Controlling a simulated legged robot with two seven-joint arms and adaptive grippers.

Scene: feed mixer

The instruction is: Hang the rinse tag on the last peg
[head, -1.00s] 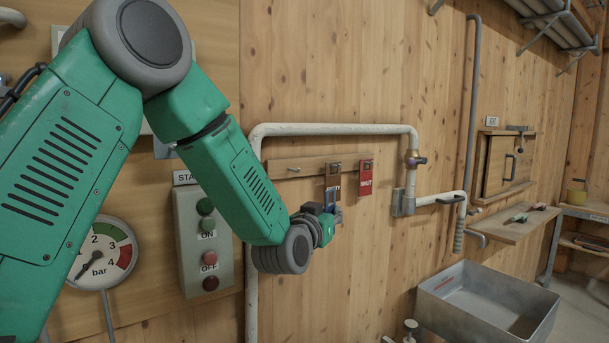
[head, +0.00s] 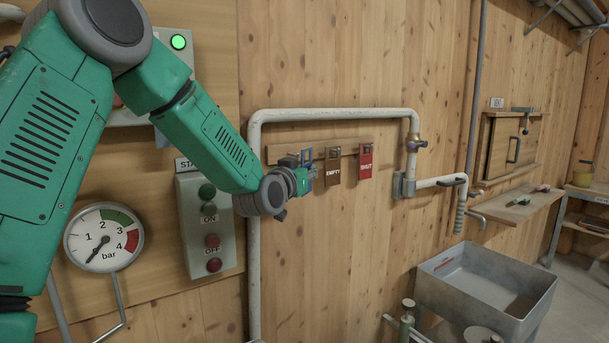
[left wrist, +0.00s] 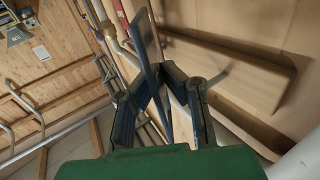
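My left gripper (head: 305,177) is at the left end of the wooden peg rail (head: 283,150). It is shut on a blue tag (head: 308,159), mostly hidden by the fingers in the head view; no lettering is readable. In the left wrist view the blue tag (left wrist: 152,58) stands nearly edge-on between the fingertips (left wrist: 160,85). A bare peg (left wrist: 217,76) sticks out from the rail (left wrist: 230,62) to its right, apparently apart from the tag. The brown EMPTY tag (head: 333,170) and red SHUT tag (head: 366,163) hang on the other pegs. My right gripper is out of view.
A white pipe (head: 330,114) runs above the rail and down its left side. The button box (head: 209,230) and pressure gauge (head: 103,238) are at left. A metal basin (head: 485,290) stands at lower right. The wall below the tags is clear.

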